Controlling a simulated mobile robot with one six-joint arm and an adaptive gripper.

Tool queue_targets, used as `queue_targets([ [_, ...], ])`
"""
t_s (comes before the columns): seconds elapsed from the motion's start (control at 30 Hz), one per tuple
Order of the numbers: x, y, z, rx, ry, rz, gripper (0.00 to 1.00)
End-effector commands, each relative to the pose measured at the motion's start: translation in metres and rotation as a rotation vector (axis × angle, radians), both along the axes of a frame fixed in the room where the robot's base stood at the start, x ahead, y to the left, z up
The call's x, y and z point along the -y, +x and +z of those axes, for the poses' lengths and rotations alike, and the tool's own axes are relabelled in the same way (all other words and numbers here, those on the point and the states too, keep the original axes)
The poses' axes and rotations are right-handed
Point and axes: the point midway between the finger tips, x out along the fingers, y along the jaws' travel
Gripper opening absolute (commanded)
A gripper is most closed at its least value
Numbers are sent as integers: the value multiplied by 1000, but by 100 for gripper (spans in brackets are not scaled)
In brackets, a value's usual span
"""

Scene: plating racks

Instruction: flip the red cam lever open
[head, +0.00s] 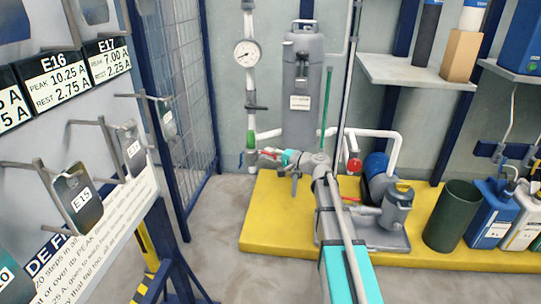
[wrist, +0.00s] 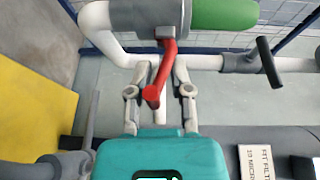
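The red cam lever (wrist: 168,62) hangs from a grey coupling (wrist: 148,16) on the pipe in the wrist view, its rounded end pointing down toward me. The coupling joins a white pipe and a green section. My gripper (wrist: 161,72) is open, with one finger on each side of the lever. Gaps show between the lever and both fingers, so it is not gripped. In the head view my gripper (head: 270,157) is at the pipe below the gauge, and only a small part of the red lever (head: 271,152) shows there.
A black valve handle (wrist: 268,60) stands right of the lever. A grey filter housing (head: 301,95) rises behind my wrist. A pump (head: 380,185) sits on the yellow platform (head: 275,215).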

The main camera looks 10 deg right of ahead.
Motion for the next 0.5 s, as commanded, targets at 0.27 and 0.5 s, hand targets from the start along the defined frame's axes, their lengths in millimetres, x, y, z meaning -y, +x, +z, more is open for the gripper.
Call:
queue_targets([
  [0.27, -2, -2, -2, -1, -13, 7, 0],
  [0.5, -2, -3, 2, -11, -45, 8, 0],
])
